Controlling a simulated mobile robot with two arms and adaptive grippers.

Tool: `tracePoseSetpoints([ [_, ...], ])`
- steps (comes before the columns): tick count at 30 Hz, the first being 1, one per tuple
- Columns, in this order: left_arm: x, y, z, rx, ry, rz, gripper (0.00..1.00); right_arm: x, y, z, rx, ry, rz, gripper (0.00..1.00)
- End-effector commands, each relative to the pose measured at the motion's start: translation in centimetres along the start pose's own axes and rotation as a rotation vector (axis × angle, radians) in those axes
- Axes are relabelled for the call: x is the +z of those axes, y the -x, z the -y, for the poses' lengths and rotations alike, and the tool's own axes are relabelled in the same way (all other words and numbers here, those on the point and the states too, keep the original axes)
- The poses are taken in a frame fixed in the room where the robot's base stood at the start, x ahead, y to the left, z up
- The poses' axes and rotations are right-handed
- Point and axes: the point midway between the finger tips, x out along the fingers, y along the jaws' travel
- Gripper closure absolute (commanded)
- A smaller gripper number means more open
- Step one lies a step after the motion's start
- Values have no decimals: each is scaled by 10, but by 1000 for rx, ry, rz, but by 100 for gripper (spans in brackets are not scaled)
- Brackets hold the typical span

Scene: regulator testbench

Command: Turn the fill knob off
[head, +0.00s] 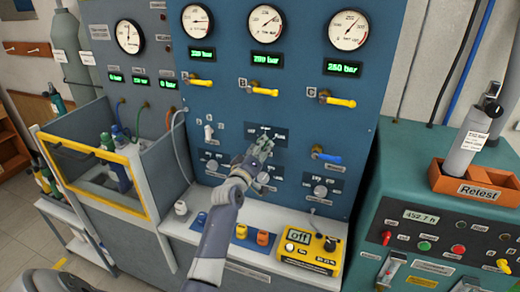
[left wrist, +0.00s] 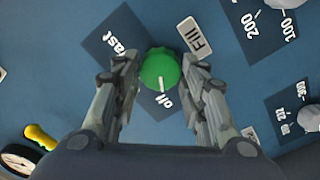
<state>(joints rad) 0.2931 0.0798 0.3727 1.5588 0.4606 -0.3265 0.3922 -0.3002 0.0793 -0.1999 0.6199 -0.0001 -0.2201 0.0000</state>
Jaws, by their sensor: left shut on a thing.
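The fill knob (left wrist: 160,68) is round and green, on the blue panel beside a white "Fill" label (left wrist: 194,36). In the left wrist view its white mark points down the picture, towards the word "off" on its dark plate; "fast" is printed on the plate's upper left part. My left gripper (head: 262,146) reaches up to the panel in the head view and covers the knob there. In the left wrist view its two fingers (left wrist: 159,85) are shut on the knob, one on each side. My right gripper is not in view.
Yellow valve handles (head: 262,91) sit above under the gauges, and a blue handle (head: 327,156) is at the right. A white shelf (head: 262,262) below bears a yellow meter (head: 310,250). A green console (head: 455,222) stands at the right.

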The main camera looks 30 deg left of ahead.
Motion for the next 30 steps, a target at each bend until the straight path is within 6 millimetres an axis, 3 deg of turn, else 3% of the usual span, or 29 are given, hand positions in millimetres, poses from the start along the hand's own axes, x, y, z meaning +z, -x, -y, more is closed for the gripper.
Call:
tracePoseSetpoints([
  [2,0,0,0,1,3,0,85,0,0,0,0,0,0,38],
  [3,0,0,0,1,3,0,57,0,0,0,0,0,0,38],
  [5,0,0,0,1,2,0,43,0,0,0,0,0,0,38],
  [6,0,0,0,1,2,0,41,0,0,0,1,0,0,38],
  [20,1,9,1,-1,0,1,41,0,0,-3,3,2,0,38],
  [30,1,66,1,-2,0,1,41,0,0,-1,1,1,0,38],
])
